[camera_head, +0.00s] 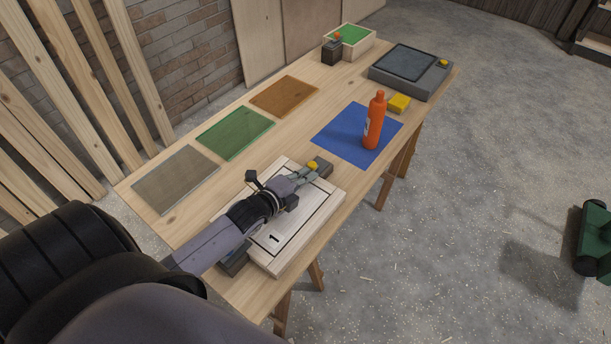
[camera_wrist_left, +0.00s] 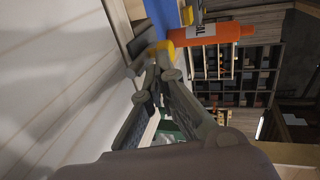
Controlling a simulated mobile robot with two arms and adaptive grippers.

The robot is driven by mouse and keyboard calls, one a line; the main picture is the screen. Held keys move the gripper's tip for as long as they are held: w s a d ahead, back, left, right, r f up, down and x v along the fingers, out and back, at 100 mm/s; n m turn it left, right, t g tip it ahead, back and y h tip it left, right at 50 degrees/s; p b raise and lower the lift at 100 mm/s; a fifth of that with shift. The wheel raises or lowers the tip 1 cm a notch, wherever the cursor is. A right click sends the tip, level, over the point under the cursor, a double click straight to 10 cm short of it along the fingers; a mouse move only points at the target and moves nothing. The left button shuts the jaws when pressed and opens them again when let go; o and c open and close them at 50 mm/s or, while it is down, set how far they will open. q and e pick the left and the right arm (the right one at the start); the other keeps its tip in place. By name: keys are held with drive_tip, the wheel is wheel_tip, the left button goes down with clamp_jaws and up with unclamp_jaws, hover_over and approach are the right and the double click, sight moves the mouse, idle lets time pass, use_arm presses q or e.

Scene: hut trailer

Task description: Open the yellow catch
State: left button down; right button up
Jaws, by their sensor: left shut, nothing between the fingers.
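A pale wooden box marked 1 (camera_head: 285,238) lies on the workbench. A small yellow catch (camera_head: 312,165) sits by a dark grey block (camera_head: 323,167) at its far end. My left gripper (camera_head: 316,173) reaches over the box lid, with its fingertips at the catch. In the left wrist view the fingers come together at the tips, shut, with the yellow catch (camera_wrist_left: 163,46) right behind them. Whether the tips touch it I cannot tell. My right gripper is not in view.
An orange bottle (camera_head: 374,122) stands on a blue mat (camera_head: 340,138), near a yellow block (camera_head: 399,103). Grey (camera_head: 176,181), green (camera_head: 234,134) and brown (camera_head: 284,96) panels lie along the back. A dark grey case (camera_head: 412,72) and a green-topped box (camera_head: 362,45) stand at the far end.

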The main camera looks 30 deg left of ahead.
sight(315, 167)
use_arm(q)
drive_tip(key=w, duration=0.4)
drive_tip(key=shift+w+d+b, duration=0.15)
drive_tip(key=shift+b, duration=0.2)
